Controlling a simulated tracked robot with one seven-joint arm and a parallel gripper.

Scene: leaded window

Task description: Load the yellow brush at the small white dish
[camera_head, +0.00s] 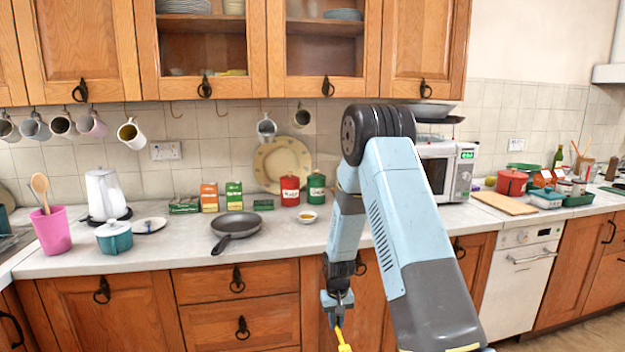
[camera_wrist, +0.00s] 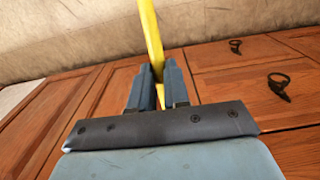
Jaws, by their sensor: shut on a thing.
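My gripper (camera_head: 338,310) hangs low in front of the wooden cabinet doors, below the worktop edge. It is shut on the yellow brush (camera_head: 343,341), whose lower part runs out of the bottom of the head view. In the wrist view the yellow brush (camera_wrist: 151,30) passes between the fingers of my gripper (camera_wrist: 157,84) and runs out of the top of the picture; its bristles are not in view. The small white dish (camera_head: 308,216) stands on the worktop, with something yellowish-brown in it. It is above and left of my gripper in the head view, well apart from it.
A dark frying pan (camera_head: 235,226) is left of the dish. Red (camera_head: 290,190) and green (camera_head: 316,187) canisters stand behind it, before a large plate (camera_head: 282,162). The worktop front (camera_head: 180,254) is clear. My arm hides part of the worktop and microwave (camera_head: 450,172).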

